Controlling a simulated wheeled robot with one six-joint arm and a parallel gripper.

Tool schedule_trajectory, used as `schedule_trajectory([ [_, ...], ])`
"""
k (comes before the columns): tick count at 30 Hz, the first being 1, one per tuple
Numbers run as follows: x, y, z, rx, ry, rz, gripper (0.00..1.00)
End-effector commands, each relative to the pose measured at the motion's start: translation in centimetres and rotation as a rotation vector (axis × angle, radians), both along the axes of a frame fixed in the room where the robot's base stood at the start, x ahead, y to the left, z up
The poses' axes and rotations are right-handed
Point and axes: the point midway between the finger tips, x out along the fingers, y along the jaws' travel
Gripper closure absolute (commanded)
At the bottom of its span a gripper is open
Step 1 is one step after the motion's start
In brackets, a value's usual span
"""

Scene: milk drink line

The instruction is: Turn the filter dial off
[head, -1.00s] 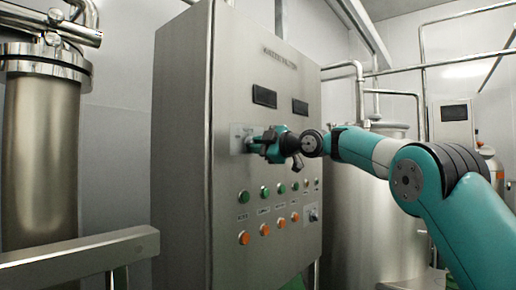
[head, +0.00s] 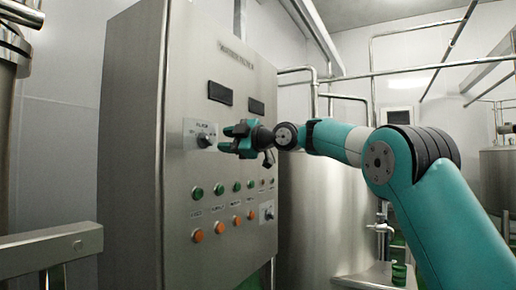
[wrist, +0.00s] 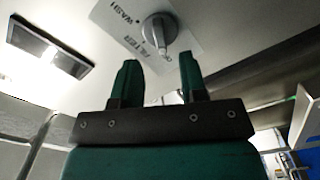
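The filter dial (head: 205,138) is a grey knob on a light label plate on the front of the steel control cabinet. It shows larger in the wrist view (wrist: 158,29), where the plate reads "WASH", "FILTER" and a partly hidden word starting with "O". The knob's bright end points down in that view, between "FILTER" and the "O" word. My gripper (head: 230,138) is just right of the dial in the head view and apart from it. In the wrist view its two green fingers (wrist: 156,72) stand apart with nothing between them, short of the knob.
Below the dial are green buttons (head: 223,189), orange buttons (head: 220,228) and a second small dial (head: 268,213). Two dark displays (head: 220,93) are above. A rail (head: 50,246) stands front left, and a steel tank (head: 322,215) is behind the cabinet's right side.

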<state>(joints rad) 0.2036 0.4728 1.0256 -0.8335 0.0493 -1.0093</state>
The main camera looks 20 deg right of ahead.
Motion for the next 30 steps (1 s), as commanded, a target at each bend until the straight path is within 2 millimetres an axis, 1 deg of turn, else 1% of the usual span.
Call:
schedule_trajectory([
  [1,-1.2,-1.0,-0.5,0.0,-0.003,-0.005,0.61],
  [6,-4.8,-3.5,-0.4,-0.001,-0.002,-0.004,0.61],
  [9,-6.6,-4.9,-0.3,-0.001,-0.002,-0.004,0.61],
  [13,-8.3,-6.1,-0.2,-0.001,-0.001,-0.001,0.61],
  [16,-9.2,-6.6,-0.1,-0.001,-0.001,0.0,0.61],
  [19,-9.6,-6.9,-0.1,0.0,0.0,0.0,0.61],
  [30,-9.7,-7.0,0.0,0.0,0.0,0.001,0.61],
])
